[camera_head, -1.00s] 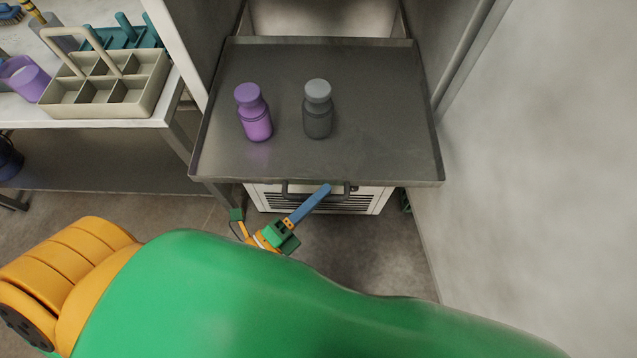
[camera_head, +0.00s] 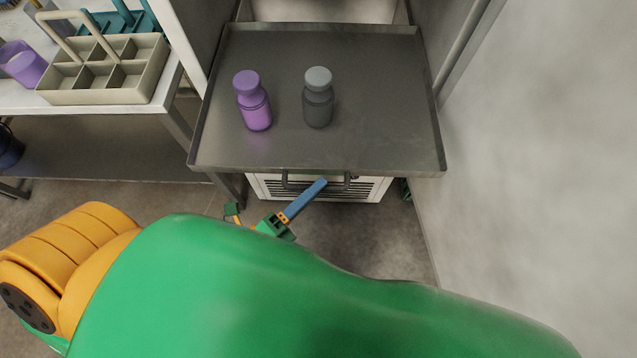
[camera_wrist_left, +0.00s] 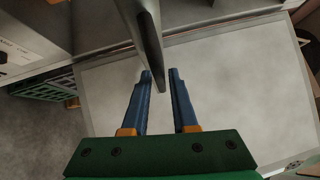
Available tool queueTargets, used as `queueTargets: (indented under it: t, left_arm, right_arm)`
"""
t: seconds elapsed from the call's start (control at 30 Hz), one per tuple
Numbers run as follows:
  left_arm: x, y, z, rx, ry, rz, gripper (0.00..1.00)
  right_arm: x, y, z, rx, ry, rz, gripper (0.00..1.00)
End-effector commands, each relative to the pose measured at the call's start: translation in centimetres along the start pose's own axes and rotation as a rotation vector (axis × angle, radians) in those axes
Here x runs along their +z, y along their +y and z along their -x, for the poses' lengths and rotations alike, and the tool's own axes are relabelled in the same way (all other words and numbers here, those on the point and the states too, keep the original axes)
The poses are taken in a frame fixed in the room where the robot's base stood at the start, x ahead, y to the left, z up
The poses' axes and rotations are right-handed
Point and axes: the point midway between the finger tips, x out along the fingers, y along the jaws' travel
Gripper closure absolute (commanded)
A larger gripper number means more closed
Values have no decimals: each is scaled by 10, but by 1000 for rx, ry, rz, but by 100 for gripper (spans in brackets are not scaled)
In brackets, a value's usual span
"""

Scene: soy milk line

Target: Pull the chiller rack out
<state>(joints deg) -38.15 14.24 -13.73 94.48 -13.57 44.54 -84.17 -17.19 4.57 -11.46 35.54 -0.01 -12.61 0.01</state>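The chiller rack (camera_head: 370,145) is a grey metal tray jutting from the tall chiller. A purple bottle (camera_head: 253,102) and a dark grey bottle (camera_head: 318,98) stand upright on it. A dark handle (camera_head: 345,186) shows below its front edge. My left gripper (camera_head: 322,182) is at this handle, its blue finger over the middle of it in the head view. In the left wrist view, its two blue fingers (camera_wrist_left: 160,72) are apart, and a dark bar (camera_wrist_left: 150,35) reaches down to the fingertips. I cannot tell whether the bar lies between them. My right gripper is not in view.
A white vented panel (camera_head: 370,190) sits low behind the handle. At left, a table (camera_head: 95,107) carries a beige divided caddy (camera_head: 105,98) and a purple cup (camera_head: 20,62). A pale wall (camera_head: 550,150) closes the right side. Floor is free below the rack.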

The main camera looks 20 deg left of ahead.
Motion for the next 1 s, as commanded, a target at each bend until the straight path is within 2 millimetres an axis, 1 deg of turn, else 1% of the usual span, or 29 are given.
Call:
queueTargets:
  t: [0.03,0.13,0.2,0.3,0.7,0.77,0.83,0.87,0.93,0.97,1.0]
  left_arm:
    - [-1,4,12,5,1,0,74]
    - [-1,5,34,6,1,1,74]
    - [-1,4,46,4,1,1,74]
    - [-1,2,56,2,1,1,74]
    - [0,0,58,0,0,0,74]
    - [1,4,58,12,-3,11,74]
    - [4,27,60,85,-27,85,74]
    - [7,44,61,140,-48,142,74]
    - [14,101,72,320,-140,343,74]
    - [16,130,80,414,-202,453,74]
    - [17,169,95,537,-300,607,74]
  right_arm:
    - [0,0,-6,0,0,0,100]
    - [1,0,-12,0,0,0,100]
    - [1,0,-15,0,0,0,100]
    - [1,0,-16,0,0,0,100]
    - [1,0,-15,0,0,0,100]
    - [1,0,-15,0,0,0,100]
    - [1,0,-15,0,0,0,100]
    - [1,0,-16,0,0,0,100]
    - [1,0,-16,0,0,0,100]
    - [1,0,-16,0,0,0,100]
    - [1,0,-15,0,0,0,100]
